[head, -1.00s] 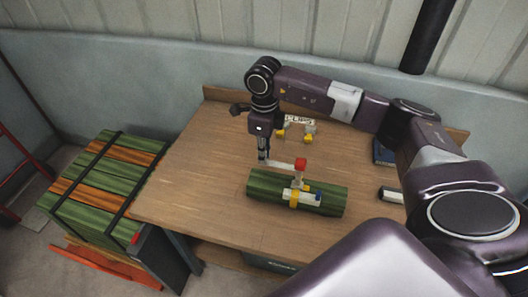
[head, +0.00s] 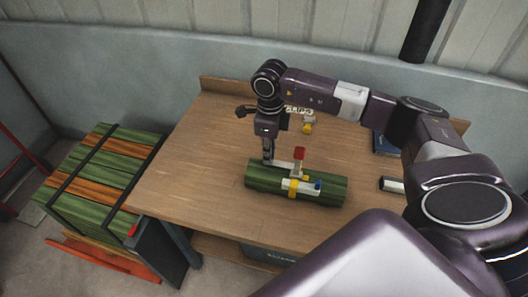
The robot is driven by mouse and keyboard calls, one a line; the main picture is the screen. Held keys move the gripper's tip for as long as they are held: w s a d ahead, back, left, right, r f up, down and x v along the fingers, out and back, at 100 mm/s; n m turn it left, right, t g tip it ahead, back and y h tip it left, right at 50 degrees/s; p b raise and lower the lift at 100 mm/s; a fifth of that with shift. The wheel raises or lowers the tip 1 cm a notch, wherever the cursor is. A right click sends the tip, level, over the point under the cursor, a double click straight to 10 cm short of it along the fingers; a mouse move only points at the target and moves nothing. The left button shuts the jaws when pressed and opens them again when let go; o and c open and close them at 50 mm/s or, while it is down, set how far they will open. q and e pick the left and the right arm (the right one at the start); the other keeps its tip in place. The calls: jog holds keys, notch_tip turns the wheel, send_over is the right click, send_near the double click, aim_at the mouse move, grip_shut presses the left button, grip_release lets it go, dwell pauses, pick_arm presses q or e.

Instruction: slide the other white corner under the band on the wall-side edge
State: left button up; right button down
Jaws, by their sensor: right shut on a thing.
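A green slatted bundle (head: 325,190) lies on the table, with a yellow band (head: 292,187) around it. A white piece with a blue end (head: 301,186) lies on its near side at the band. A white upright with a red top (head: 299,154) stands at the band. My right gripper (head: 268,161) points down at the bundle's wall-side edge, left of the band. It is shut on a slim white corner (head: 283,165), which reaches right toward the band. I cannot tell whether its tip is under the band. My left gripper is not in view.
A yellow clip (head: 308,128) lies by a partly hidden "CLIPS" label (head: 299,111) behind my gripper. A dark blue item (head: 384,146) and a small white-and-dark item (head: 391,185) lie at the right. The table's left part (head: 185,165) is clear. A strapped green-and-orange stack (head: 100,175) stands left.

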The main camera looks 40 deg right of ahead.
jog(key=shift+s+d, duration=0.95)
jog(key=shift+s, duration=0.2)
jog(key=c, duration=1.8)
grip_release()
jog(key=shift+c, duration=0.2)
jog(key=shift+r, duration=0.2)
notch_tip(320, 180, up, 12)
jog(key=shift+f, duration=0.2)
